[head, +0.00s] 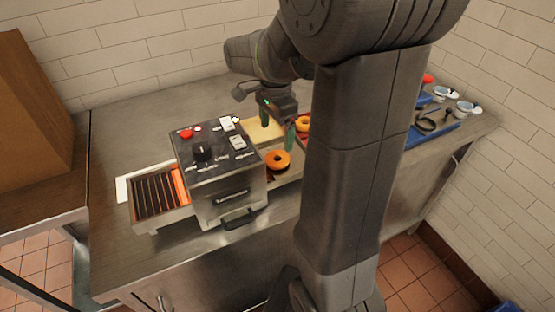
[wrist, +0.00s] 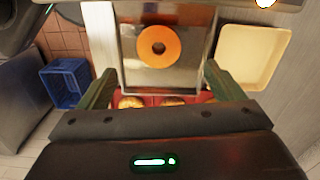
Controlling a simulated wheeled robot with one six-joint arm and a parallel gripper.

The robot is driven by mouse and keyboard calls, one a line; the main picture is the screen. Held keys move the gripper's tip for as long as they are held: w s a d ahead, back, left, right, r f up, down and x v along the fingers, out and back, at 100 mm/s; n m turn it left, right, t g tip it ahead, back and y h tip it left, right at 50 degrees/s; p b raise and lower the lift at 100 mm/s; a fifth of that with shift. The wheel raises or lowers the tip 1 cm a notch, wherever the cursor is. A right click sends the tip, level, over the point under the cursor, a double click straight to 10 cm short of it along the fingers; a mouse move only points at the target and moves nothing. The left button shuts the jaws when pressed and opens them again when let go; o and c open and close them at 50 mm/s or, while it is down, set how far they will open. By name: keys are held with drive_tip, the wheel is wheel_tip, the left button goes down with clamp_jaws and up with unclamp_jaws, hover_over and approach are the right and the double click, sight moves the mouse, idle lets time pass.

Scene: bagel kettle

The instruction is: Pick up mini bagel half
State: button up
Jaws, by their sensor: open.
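An orange ring-shaped bagel half (head: 278,160) lies flat on a metal surface at the right side of the toaster in the head view. It also shows at the top middle of the wrist view on a metal tray (wrist: 128,75). Another orange bagel (head: 303,123) lies farther back, partly hidden by my arm. In the wrist view, several bagel pieces (wrist: 172,101) sit in a red tray (wrist: 150,98) low between my fingers, partly hidden by my gripper. My gripper (wrist: 160,72) is open and empty, its fingers wide apart. In the head view it hangs behind the nearer bagel.
The boxy toaster (head: 215,165) with knobs and a slatted side conveyor (head: 158,196) stands left of the bagel. A cream tray (wrist: 250,55) lies beside the metal tray. Blue trays (head: 432,130) with small items are at the right. A blue crate (wrist: 65,83) stands on the floor.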

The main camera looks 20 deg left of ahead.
sight(277, 154)
wheel_tip(277, 154, down, 3)
drive_tip(key=shift+w+d+r, duration=0.1)
drive_tip(key=shift+w+r, duration=0.05)
drive_tip(key=shift+f, duration=0.5)
wheel_tip(277, 154, down, 5)
drive_tip(key=shift+r+p, duration=0.1)
drive_tip(key=shift+p, duration=0.35)
drive_tip(key=c, duration=1.1)
drive_tip(key=shift+c, duration=0.2)
wheel_tip(277, 154, up, 10)
drive_tip(key=shift+b, duration=0.3)
